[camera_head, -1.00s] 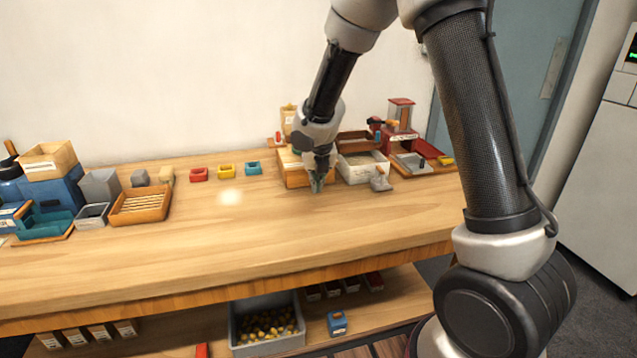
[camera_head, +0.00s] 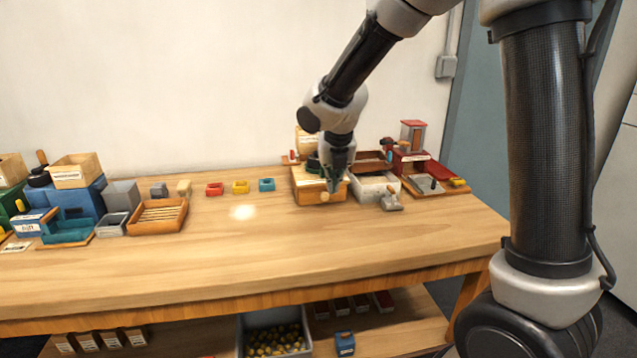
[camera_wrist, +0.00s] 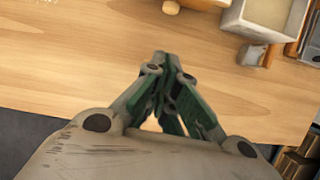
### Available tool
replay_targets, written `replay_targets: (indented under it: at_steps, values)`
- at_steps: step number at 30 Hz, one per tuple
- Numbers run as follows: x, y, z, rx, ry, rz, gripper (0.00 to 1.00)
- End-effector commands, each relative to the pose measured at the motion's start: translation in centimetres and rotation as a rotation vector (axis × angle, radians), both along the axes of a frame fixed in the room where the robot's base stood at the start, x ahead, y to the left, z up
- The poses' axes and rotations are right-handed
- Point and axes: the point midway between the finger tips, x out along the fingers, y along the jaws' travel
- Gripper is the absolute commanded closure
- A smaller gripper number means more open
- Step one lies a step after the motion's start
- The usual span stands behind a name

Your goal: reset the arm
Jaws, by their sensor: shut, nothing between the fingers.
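My gripper (camera_head: 334,182) hangs from my arm over the right part of the wooden bench, pointing down. In the head view it overlaps the front of a wooden box (camera_head: 312,196), and I cannot tell the exact gap. In the wrist view my gripper (camera_wrist: 163,62) has its green and grey fingers shut together with nothing between them. Bare bench top (camera_wrist: 75,65) lies below it, and the bench's front edge shows behind the fingers. A round wooden knob (camera_wrist: 171,7) is at the top of the wrist view.
A white bin (camera_head: 374,188) and a grey scoop-like item (camera_head: 392,203) stand right of the gripper. A red machine (camera_head: 412,160) is behind them. Red, yellow and blue small trays (camera_head: 240,187) line the back. A slatted wooden tray (camera_head: 158,217) is left. The bench's front middle is clear.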

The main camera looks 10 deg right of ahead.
Motion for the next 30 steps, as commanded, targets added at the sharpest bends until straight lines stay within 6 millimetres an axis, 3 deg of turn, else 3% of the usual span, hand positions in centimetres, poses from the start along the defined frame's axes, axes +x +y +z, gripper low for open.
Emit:
replay_targets:
  at_steps: [4, 8, 11, 14, 22, 25, 30]
  values:
    - [-0.5, -0.4, 0.0, 0.066, 0.015, -0.225, 1.00]
    - [-3.1, -1.6, -1.4, 0.153, 0.073, -0.654, 1.00]
    - [-6.1, -3.0, -1.5, 0.220, 0.099, -1.040, 1.00]
    - [-9.5, -5.2, -0.2, 0.301, 0.093, -1.447, 1.00]
    - [-21.3, -12.3, 5.2, 0.608, 0.023, -2.557, 1.00]
    - [-25.1, -14.1, 6.7, 0.736, 0.017, -2.784, 1.00]
    - [-28.5, -16.1, 8.7, 0.953, 0.013, -2.857, 1.00]
